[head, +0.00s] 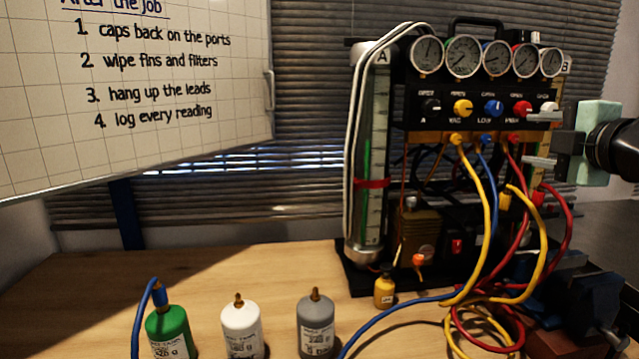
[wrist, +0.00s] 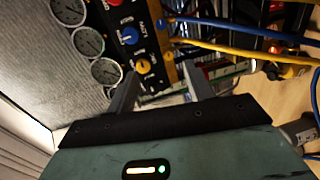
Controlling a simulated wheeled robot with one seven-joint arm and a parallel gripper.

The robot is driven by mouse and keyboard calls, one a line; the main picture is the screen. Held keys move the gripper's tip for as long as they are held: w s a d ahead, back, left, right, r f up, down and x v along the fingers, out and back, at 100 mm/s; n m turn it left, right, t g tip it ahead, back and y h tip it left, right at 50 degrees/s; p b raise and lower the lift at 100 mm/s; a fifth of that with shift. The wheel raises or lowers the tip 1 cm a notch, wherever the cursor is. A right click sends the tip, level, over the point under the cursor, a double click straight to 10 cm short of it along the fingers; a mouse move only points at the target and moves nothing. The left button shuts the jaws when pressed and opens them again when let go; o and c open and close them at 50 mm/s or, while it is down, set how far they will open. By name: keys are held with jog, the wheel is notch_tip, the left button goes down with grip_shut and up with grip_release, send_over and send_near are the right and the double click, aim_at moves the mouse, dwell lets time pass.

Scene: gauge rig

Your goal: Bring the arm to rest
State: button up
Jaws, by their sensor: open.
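My gripper (head: 543,139) is at the right of the head view, in front of the right side of the gauge rig (head: 459,112). Its two fingers point left and stand apart, with nothing between them. In the wrist view my gripper (wrist: 160,92) also shows its fingers spread and empty. Beyond them are the rig's gauges, knobs and hoses. The fingers overlap the rig's right end in the head view; whether they touch it I cannot tell.
Yellow, blue and red hoses (head: 487,215) hang from the rig and coil on the wooden bench (head: 80,290). Green (head: 168,328), white (head: 240,328) and grey (head: 316,325) tanks stand at the front. A whiteboard (head: 130,140) hangs at left. Bare bench lies at far left.

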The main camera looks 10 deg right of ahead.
jog(key=s+a+f+m+g+y+p, duration=0.1)
jog(key=s+a+f+m+g, duration=0.25)
jog(key=a+f, duration=0.45)
jog(key=s+a+f+m+g+p, duration=0.1)
jog(key=s+a+f+m+g, duration=0.35)
jog(key=a, duration=0.55)
jog(key=s+a+f+m+g, duration=0.1)
jog(key=s+a+f+g, duration=0.3)
jog(key=s, duration=0.4)
jog(key=s+a+f+m+g+p, duration=0.1)
jog(key=s+a+f+g, duration=0.3)
jog(key=s, duration=0.4)
jog(key=shift+s+a+h, duration=0.15)
jog(key=shift+s+h, duration=0.15)
